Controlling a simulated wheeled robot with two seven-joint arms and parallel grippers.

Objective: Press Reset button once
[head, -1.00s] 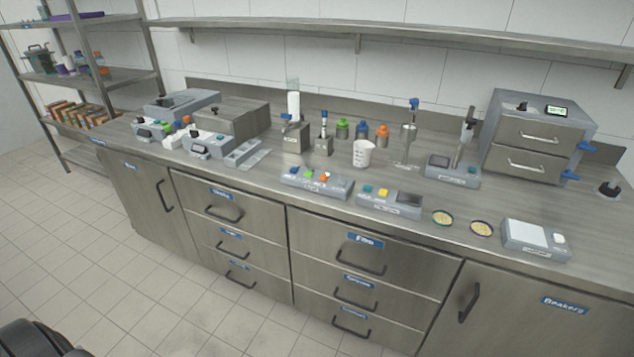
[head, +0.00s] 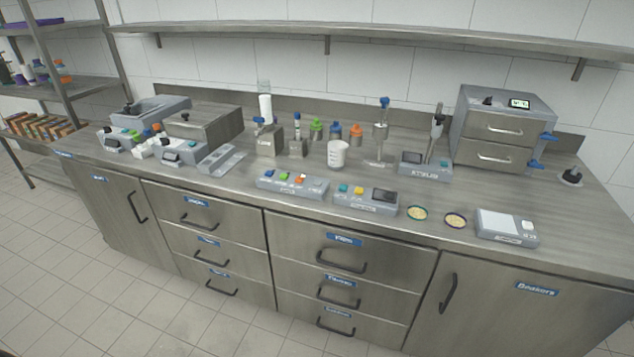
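On the steel counter a grey control box (head: 292,186) near the front edge carries several coloured buttons, among them blue, green, orange and white ones. A second grey box (head: 366,201) to its right has a teal button (head: 343,188), a yellow button (head: 358,190) and a dark screen. The labels are too small to read, so I cannot tell which button is Reset. Neither of my grippers is in the head view.
A white measuring cup (head: 337,154) stands behind the boxes. Two small round dishes (head: 417,213) and a scale (head: 506,227) lie to the right. A drawer oven (head: 503,130) stands at the back right. Floor (head: 100,270) before the cabinets is clear.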

